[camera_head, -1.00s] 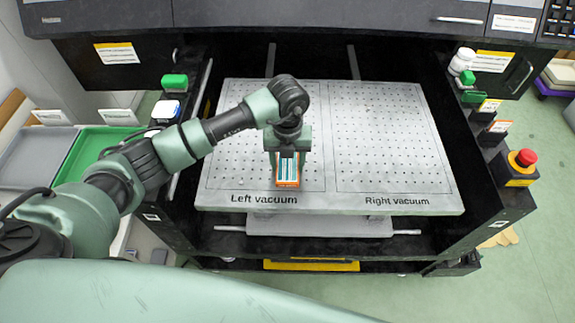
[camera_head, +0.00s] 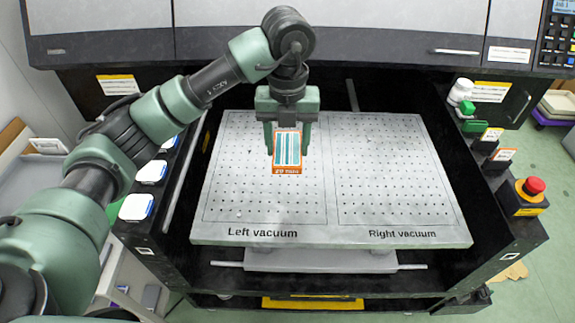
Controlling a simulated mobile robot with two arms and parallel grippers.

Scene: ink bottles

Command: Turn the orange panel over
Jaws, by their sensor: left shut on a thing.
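The orange panel (camera_head: 287,152) is a small orange-edged plate with white and teal stripes on the face I see. My left gripper (camera_head: 287,130) points down and is shut on the panel, with a finger at each side. The panel appears raised above the left half of the perforated vacuum table (camera_head: 375,238), over the area marked "Left vacuum". Its underside is hidden. My right gripper does not show.
The "Right vacuum" half of the table is bare. A red emergency button (camera_head: 533,186) on a yellow-black box stands at the right. White-topped items (camera_head: 151,172) line the left rail. The printer body (camera_head: 370,30) spans the back.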

